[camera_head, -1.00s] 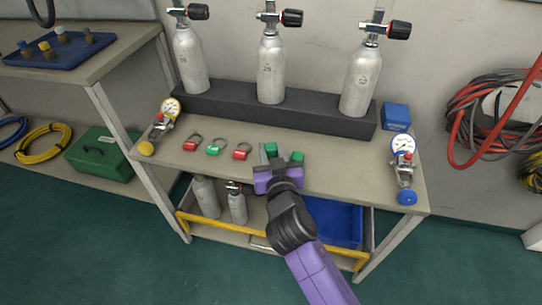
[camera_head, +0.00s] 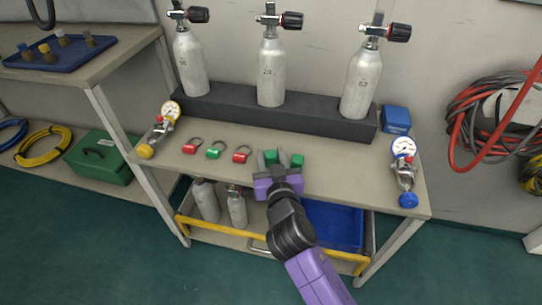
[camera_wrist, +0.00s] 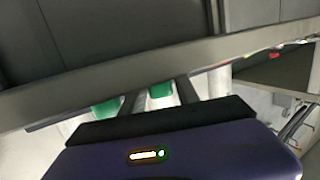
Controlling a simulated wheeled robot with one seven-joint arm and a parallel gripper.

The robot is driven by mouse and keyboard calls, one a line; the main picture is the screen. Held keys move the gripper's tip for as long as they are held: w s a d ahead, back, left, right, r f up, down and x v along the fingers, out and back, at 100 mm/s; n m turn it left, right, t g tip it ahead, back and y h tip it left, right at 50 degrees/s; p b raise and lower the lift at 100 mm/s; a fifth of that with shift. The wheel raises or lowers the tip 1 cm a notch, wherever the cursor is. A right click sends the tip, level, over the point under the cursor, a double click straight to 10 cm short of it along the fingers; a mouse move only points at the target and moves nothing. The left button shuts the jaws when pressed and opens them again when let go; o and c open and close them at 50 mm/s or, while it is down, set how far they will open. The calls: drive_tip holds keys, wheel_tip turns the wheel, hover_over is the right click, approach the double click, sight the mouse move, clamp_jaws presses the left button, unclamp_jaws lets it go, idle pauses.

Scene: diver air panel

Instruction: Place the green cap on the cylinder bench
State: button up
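Two green caps are at the front of the cylinder bench (camera_head: 330,172). One green cap (camera_head: 270,157) stands between the fingers of my gripper (camera_head: 271,160), low at the bench top. In the wrist view this cap (camera_wrist: 160,90) shows between the two grey fingers, with a small gap to the right finger. My gripper looks open around it. The other green cap (camera_head: 297,160) stands just right of my gripper, outside the fingers; it also shows in the wrist view (camera_wrist: 106,108). The lower parts of both caps are partly hidden.
Gauges stand at the left (camera_head: 164,128) and right (camera_head: 404,170) ends. Grey cylinders (camera_head: 271,75) stand in a dark rack (camera_head: 225,106) behind. A blue box (camera_head: 396,119) is at the back right.

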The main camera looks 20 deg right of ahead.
drive_tip(key=v, duration=1.2)
drive_tip(key=s+f+n+g+y, duration=0.1)
drive_tip(key=s+f+n+y, duration=0.15)
drive_tip(key=s, duration=0.55)
drive_tip(key=s+f+n+y, duration=0.1)
drive_tip(key=s+f+y, duration=0.1)
drive_tip(key=s+f, duration=0.35)
drive_tip(key=d+r+v, duration=0.1)
drive_tip(key=v, duration=0.9)
drive_tip(key=w+d+r+v, duration=0.1)
drive_tip(key=r+v, duration=0.1)
drive_tip(key=v, duration=0.8)
drive_tip(key=shift+s+r+m, duration=0.15)
drive_tip(key=shift+s+m, duration=0.05)
drive_tip(key=shift+m, duration=0.15)
drive_tip(key=shift+d+h, duration=0.15)
drive_tip(key=shift+h, duration=0.1)
